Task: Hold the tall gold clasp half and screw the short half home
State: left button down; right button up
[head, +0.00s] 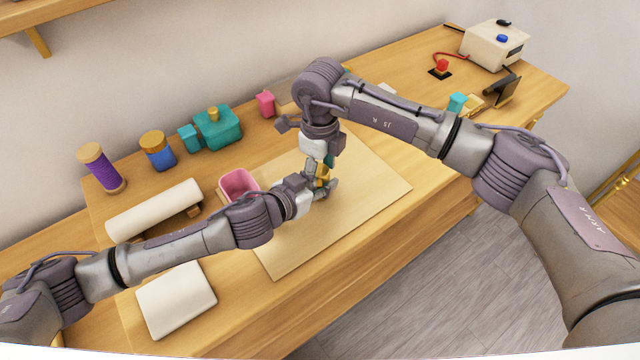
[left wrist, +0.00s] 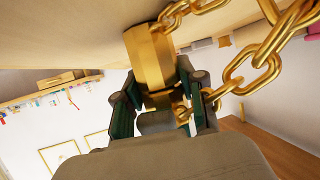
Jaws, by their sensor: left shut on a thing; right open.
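A gold clasp piece (head: 322,174) stands above the tan mat, mostly hidden between my two grippers. In the left wrist view the gold clasp (left wrist: 150,58) is a faceted block with a narrower part below, between the fingers. A gold chain (left wrist: 255,70) of large links hangs beside it. My left gripper (head: 327,188) is shut on the clasp; its dark green fingers (left wrist: 158,100) sit on both sides. My right gripper (head: 319,163) points down just above the clasp, open. I cannot tell the short half apart from the tall half, nor whether the right fingers touch it.
The mat (head: 375,190) is otherwise largely clear. A pink bin (head: 238,182), a white roll (head: 153,209) and a white pad (head: 176,299) lie to its left. Spools and teal boxes (head: 217,128) line the back. A white machine (head: 493,45) stands far right.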

jog(key=shift+f, duration=0.25)
grip_shut()
jog(key=c, duration=1.2)
grip_release()
jog(key=shift+m, duration=1.5)
jog(key=shift+o, duration=0.4)
grip_release()
